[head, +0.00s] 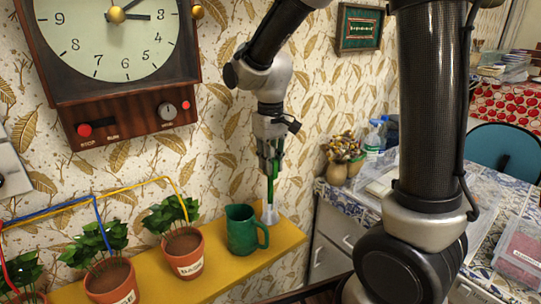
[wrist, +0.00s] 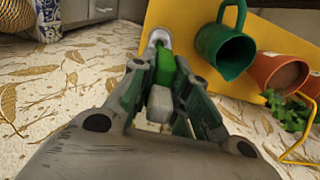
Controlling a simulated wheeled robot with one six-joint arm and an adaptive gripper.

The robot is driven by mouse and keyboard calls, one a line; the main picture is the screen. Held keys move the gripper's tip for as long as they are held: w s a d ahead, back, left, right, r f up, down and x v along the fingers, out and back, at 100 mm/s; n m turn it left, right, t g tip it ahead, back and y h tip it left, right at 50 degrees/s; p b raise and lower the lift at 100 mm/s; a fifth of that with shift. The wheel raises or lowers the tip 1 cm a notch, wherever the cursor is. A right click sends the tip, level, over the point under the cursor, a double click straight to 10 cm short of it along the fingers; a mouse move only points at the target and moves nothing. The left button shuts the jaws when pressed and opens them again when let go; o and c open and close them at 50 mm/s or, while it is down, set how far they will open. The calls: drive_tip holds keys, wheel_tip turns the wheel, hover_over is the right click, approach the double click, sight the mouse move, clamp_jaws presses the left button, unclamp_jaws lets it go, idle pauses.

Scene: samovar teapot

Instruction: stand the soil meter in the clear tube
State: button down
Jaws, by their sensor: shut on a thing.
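The soil meter (head: 271,188) is green and slim, and it points down from my gripper (head: 270,160). My gripper is shut on its upper part above the yellow shelf. The clear tube (head: 270,215) stands on the shelf directly below, beside the green mug. The meter's lower end meets the tube's top in the head view; I cannot tell how deep it is inside. In the wrist view, the green meter (wrist: 166,66) lies between the fingers of my gripper (wrist: 165,85), with its far end over the tube's pale round rim (wrist: 160,37).
The green mug (head: 241,229) stands just left of the tube, its handle towards it. Potted plants (head: 184,254) with coloured wires line the yellow shelf (head: 216,276) farther left. A large clock (head: 112,60) hangs on the wall. A tiled counter (head: 340,200) is at right.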

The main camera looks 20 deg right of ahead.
drive_tip(key=shift+f, duration=0.15)
drive_tip(key=c, duration=1.3)
unclamp_jaws()
wheel_tip(320, 180, up, 12)
